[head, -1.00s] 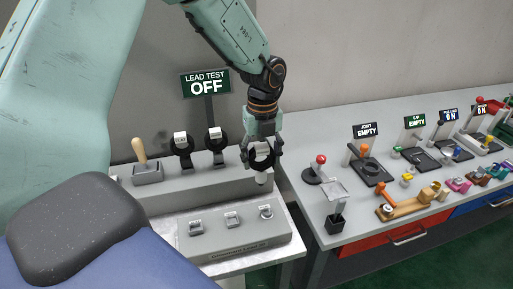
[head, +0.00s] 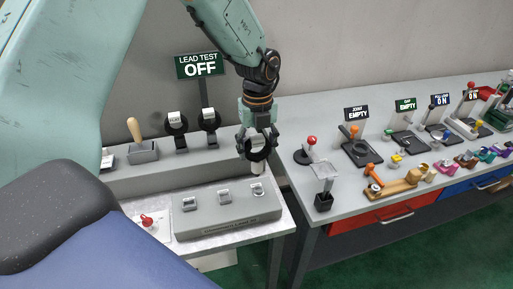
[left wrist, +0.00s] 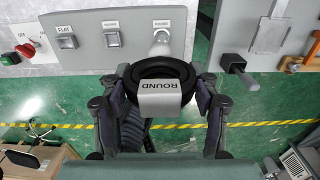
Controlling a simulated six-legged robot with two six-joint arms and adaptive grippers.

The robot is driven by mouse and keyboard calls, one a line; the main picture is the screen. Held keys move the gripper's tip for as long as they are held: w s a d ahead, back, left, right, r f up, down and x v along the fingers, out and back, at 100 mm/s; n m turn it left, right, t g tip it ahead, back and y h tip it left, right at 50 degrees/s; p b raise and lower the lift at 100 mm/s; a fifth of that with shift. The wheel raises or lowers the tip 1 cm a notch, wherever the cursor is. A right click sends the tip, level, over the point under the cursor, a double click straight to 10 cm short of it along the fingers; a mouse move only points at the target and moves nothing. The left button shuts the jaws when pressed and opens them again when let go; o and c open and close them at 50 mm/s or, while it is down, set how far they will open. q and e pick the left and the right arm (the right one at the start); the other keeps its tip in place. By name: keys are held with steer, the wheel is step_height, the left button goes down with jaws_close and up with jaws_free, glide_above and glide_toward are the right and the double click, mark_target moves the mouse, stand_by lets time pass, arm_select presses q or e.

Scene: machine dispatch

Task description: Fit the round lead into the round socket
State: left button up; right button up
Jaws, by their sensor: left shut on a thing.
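My left gripper (head: 258,146) is shut on the round lead (head: 257,151), a black ring with a white tag and a pale plug (head: 257,167) pointing down. In the left wrist view the lead's tag (left wrist: 160,100) reads ROUND, upside down, between the fingers. The round socket (head: 257,193) is the right one of three on the grey sloped panel (head: 215,222). The plug hangs just above and behind this socket in the head view, seemingly apart from it. The left wrist view shows a pale round part (left wrist: 160,42) by the panel's ROUND label. My right gripper is out of view.
Two other leads (head: 176,122) (head: 209,120) stand on the rear ledge beside a wooden-handled lever (head: 136,130). A red switch (head: 147,221) lies left of the panel. The LEAD TEST sign (head: 201,65) reads OFF. A bench (head: 300,195) with fixtures stands right, across a gap.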

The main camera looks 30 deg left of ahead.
mark_target(257, 155)
arm_select(q)
steer(key=shift+w+d, duration=0.1)
steer(key=shift+d, duration=0.35)
steer(key=shift+d+f, duration=0.15)
steer(key=shift+f+b, duration=0.2)
steer(key=shift+b, duration=0.2)
steer(key=shift+s+f, duration=0.25)
steer(key=shift+f, duration=0.1)
steer(key=shift+a+f+b, duration=0.55)
steer(key=shift+f+b, duration=0.15)
steer(key=shift+f, duration=0.2)
steer(key=shift+w+f, duration=0.2)
steer(key=shift+f, duration=0.15)
steer(key=shift+d+f+b, duration=0.15)
steer(key=shift+f+b, duration=0.1)
steer(key=shift+b, duration=0.1)
steer(key=shift+d, duration=0.3)
steer(key=shift+s+a+r, duration=0.1)
steer(key=shift+s, duration=0.05)
steer(key=shift+a, duration=0.25)
steer(key=shift+w+d, duration=0.2)
steer(key=shift+d, duration=0.25)
steer(key=shift+s, duration=0.15)
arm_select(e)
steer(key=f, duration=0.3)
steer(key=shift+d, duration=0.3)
